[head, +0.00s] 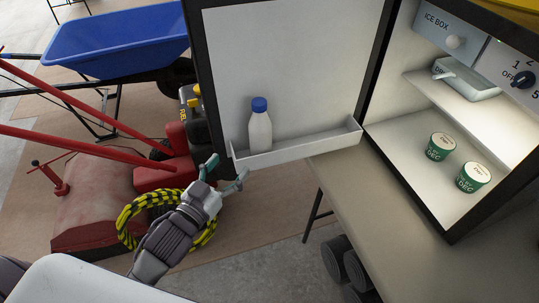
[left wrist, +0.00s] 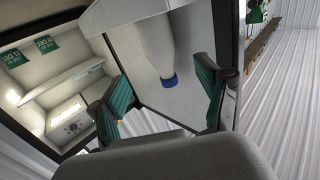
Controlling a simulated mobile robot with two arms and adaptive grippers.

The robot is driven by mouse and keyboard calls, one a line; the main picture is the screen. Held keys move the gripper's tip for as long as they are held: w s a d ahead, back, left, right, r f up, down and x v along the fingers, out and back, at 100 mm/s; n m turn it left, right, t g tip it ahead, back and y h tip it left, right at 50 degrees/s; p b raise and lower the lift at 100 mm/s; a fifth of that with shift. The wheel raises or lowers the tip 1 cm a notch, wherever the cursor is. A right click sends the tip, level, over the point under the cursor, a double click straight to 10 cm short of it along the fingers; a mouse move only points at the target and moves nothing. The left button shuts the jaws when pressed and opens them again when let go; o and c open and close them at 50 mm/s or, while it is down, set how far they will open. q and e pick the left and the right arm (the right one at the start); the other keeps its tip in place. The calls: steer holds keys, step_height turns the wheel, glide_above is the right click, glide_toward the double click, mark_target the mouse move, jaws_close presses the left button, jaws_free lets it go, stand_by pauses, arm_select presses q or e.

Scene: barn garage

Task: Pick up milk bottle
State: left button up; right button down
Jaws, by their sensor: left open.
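The milk bottle (head: 260,128) is white with a blue cap and stands upright in the shelf on the inside of the open fridge door. In the left wrist view the bottle (left wrist: 153,45) appears upside down, its blue cap near the middle, seen between the two fingers. My left gripper (head: 226,175) is open and empty. In the head view it is just below and left of the bottle, by the left end of the door shelf (head: 300,150). It also shows in the left wrist view (left wrist: 160,90). My right gripper is not in view.
The open fridge on the right holds two green-and-white tubs (head: 440,147) and a clear-lidded dish (head: 465,80). It stands on a table (head: 400,235). A red mower (head: 100,195) and a blue wheelbarrow (head: 115,43) are at the left.

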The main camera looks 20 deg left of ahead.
mark_target(255, 132)
arm_select(q)
steer(key=x, duration=0.5)
steer(key=r+x, duration=0.1)
steer(key=x, duration=0.1)
steer(key=shift+w+r+p, duration=0.1)
steer(key=shift+w+p, duration=0.2)
steer(key=shift+p, duration=0.1)
steer(key=shift+x, duration=0.9)
steer(key=x, duration=0.4)
steer(key=shift+w+d+r+p, duration=0.1)
steer(key=shift+w+d+p, duration=0.05)
steer(key=shift+d+p, duration=0.25)
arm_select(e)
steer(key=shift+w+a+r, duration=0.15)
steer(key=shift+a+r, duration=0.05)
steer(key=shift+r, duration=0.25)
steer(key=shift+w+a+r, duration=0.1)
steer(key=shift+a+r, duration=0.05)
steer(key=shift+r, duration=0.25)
arm_select(q)
steer(key=c, duration=1.1)
steer(key=shift+c, duration=0.9)
steer(key=shift+r, duration=0.2)
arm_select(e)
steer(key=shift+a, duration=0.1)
